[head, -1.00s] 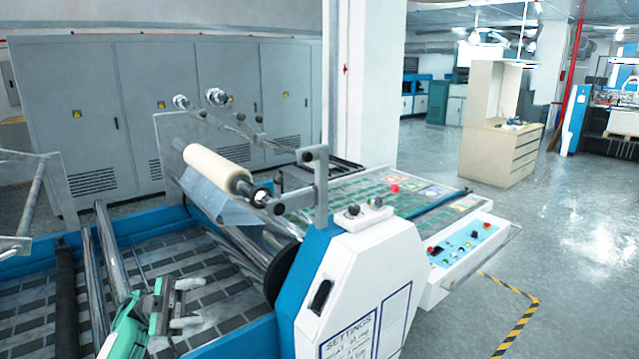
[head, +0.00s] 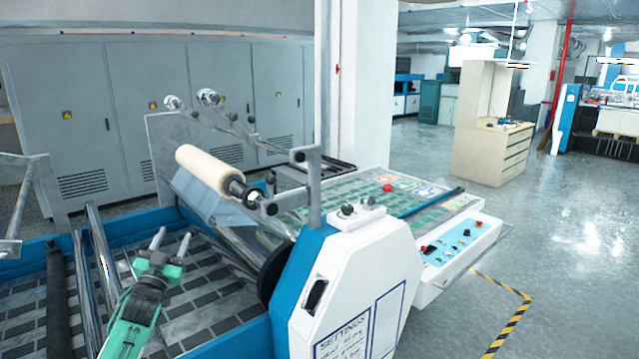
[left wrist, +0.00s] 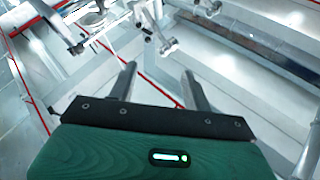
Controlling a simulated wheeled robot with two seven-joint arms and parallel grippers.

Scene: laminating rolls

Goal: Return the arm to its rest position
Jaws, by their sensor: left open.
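My left gripper (head: 171,242) is open and empty in the head view, over the patterned bed of the laminating machine at the lower left. Its two fingers are apart and point away from me. In the left wrist view the two fingers (left wrist: 158,82) are spread with nothing between them. A cream laminating roll (head: 209,170) sits on its shaft on the machine, beyond and to the right of the gripper, apart from it. My right gripper is not in view.
The white and blue machine housing (head: 365,265) stands right of my left arm. Metal rollers (head: 101,262) lie to its left. A control panel (head: 458,247) and a sheet-covered table (head: 350,204) are beyond the housing. Open floor (head: 570,240) lies at right.

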